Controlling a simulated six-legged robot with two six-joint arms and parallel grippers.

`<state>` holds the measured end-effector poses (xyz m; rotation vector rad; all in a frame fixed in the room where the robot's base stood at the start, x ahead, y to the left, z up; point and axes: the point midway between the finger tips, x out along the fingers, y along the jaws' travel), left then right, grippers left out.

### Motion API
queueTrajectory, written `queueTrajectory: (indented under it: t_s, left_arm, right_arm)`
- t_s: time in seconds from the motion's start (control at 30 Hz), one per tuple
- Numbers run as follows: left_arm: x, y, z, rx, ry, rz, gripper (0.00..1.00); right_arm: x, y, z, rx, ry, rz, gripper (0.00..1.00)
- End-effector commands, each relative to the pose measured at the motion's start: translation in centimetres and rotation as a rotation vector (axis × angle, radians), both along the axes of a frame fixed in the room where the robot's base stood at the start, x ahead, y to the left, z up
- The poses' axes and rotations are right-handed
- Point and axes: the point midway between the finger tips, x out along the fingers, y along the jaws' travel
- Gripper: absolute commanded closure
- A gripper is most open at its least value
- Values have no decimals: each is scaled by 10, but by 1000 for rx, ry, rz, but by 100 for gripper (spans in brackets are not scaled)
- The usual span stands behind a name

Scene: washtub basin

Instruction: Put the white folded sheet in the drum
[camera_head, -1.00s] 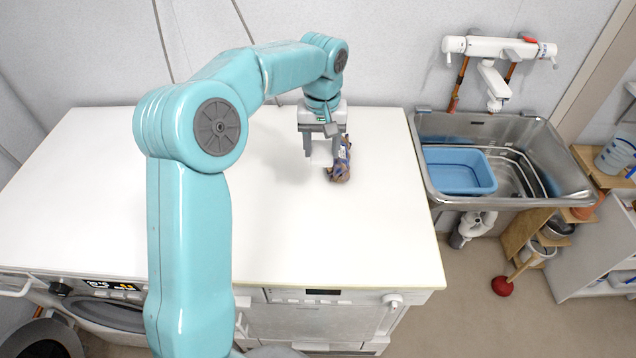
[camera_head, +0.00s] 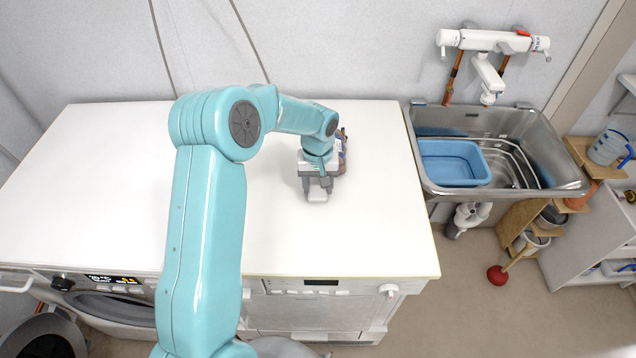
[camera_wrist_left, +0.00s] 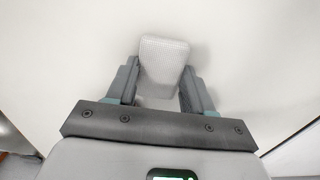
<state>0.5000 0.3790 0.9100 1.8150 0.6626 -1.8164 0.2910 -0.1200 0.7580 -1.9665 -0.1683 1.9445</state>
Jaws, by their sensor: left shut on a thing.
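The white folded sheet (camera_head: 317,196) is a small pale block in my left gripper (camera_head: 317,187), over the right part of the white worktop. In the left wrist view the ribbed sheet (camera_wrist_left: 164,58) sits between both fingers of the gripper (camera_wrist_left: 163,78), its far end sticking out past them. I cannot tell whether it touches the worktop. A front-loading washing machine (camera_head: 112,306) stands under the worktop at lower left; its drum's inside is hidden. My right gripper is not in view.
The white worktop (camera_head: 90,190) is mostly bare. A brownish patterned item (camera_head: 342,150) lies just behind the gripper, partly hidden. A steel sink (camera_head: 420,180) with a blue basin (camera_head: 453,163) is at right. A dark round part (camera_head: 45,342) stands out at bottom left.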

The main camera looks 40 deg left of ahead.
Motion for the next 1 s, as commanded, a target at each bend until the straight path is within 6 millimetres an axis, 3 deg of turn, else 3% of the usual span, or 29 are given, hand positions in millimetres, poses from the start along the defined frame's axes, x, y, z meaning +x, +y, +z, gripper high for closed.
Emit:
queueTrajectory:
  t_s: [0.2, 0.23, 0.3, 0.7, 1.0]
  left_arm:
    - [0, 0, -5, 0, 0, 0, 76]
    - [0, 0, -4, 0, 0, 0, 42]
    - [0, 0, -3, 0, 0, 0, 23]
    - [1, 0, 6, 1, -3, 0, 23]
    - [1, 0, 72, 2, -7, 1, 23]
  right_arm:
    - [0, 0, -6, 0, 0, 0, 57]
    - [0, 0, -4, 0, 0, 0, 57]
    - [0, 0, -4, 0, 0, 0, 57]
    - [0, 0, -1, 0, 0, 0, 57]
    - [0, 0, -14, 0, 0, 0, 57]
